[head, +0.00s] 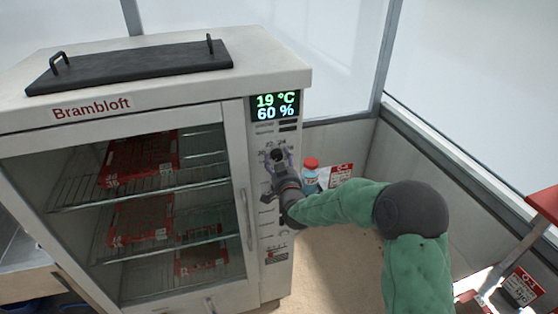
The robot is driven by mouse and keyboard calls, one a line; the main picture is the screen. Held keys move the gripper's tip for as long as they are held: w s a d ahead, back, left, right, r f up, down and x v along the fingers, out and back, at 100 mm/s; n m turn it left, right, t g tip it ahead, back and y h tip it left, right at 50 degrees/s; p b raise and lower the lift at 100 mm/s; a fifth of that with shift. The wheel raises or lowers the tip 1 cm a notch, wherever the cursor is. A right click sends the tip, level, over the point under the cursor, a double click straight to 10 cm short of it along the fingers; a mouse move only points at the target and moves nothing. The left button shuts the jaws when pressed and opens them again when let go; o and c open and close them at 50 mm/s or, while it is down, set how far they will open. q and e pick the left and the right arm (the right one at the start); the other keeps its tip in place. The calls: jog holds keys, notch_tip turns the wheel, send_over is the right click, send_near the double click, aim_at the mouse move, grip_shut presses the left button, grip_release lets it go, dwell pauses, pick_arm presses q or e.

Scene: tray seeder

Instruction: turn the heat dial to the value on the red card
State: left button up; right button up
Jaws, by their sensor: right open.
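The white Brambloft cabinet has a narrow control panel (268,222) on its right front. A dark round dial (277,155) with marks around it sits on the panel below the display. My right gripper (279,159) is open at this dial, with its fingers apart beside it; I cannot tell whether they touch it. The dial's pointer and set value are hidden or too small to read. A red and white card (341,175) stands behind my right forearm, its print too small to read. My left gripper is not in view.
The display (275,106) reads 19 °C and 60 %. Red trays (141,158) lie on wire racks behind the glass door. A bottle with a red cap (310,173) stands right of the cabinet.

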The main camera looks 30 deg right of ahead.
jog(key=shift+w, duration=0.1)
jog(key=shift+c, duration=0.3)
jog(key=shift+r, duration=0.1)
jog(key=c, duration=1.1)
jog(key=shift+d, duration=0.1)
jog(key=shift+m+b, duration=0.7)
jog(key=shift+b, duration=0.4)
jog(key=m+b, duration=0.4)
jog(key=b, duration=0.2)
jog(key=m+b, duration=0.5)
jog(key=b, duration=0.1)
jog(key=m+y+b, duration=0.1)
jog(key=m+b, duration=0.4)
jog(key=b, duration=0.2)
jog(key=shift+d+r+g, duration=0.1)
jog(key=shift+d+g, duration=0.2)
jog(key=shift+m+y+b, duration=0.4)
jog(key=shift+m+b, duration=1.1)
jog(key=shift+m, duration=0.2)
